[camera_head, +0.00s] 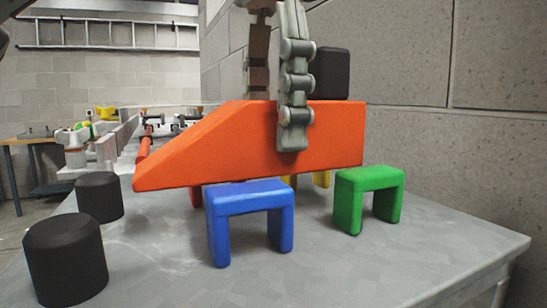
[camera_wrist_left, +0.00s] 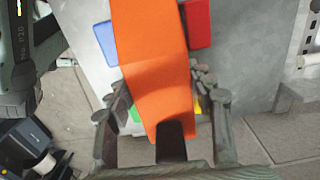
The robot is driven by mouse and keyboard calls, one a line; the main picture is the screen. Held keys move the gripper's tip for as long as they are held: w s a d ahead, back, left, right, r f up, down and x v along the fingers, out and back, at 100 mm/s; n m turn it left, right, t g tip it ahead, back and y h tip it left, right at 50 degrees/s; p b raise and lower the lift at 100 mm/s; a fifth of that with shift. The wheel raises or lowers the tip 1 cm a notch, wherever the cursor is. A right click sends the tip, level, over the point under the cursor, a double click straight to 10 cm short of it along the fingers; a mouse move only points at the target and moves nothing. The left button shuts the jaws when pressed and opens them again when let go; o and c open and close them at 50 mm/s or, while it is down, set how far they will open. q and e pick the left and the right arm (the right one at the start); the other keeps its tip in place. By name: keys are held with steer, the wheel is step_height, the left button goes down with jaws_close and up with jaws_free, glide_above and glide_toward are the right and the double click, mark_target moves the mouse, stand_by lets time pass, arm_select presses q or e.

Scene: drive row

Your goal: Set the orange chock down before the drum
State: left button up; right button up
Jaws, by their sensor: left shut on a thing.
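The orange chock (camera_head: 215,145) is a long wedge with its thin end to the left in the head view. My left gripper (camera_head: 276,120) is shut on it from above, one finger across its near side and the other behind it. The chock hangs over the grey tabletop, above or just in front of the coloured blocks; I cannot tell whether it touches any. It also shows in the left wrist view (camera_wrist_left: 152,55) between the fingers. Two black cylinders (camera_head: 65,260) (camera_head: 100,196) stand at the left; I cannot tell whether either is the drum. My right gripper is not in view.
A blue arch (camera_head: 248,200) and a green arch (camera_head: 370,183) stand on the grey table (camera_head: 345,270). Red and yellow blocks are mostly hidden behind the chock. A black object (camera_head: 332,73) shows above its right end. A block wall bounds the right.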

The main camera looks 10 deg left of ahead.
mark_target(274, 160)
arm_select(q)
steer(key=shift+w+f, duration=0.15)
steer(key=shift+w, duration=0.15)
steer(key=shift+f, duration=2)
steer(key=shift+f, duration=0.15)
steer(key=o, duration=1.5)
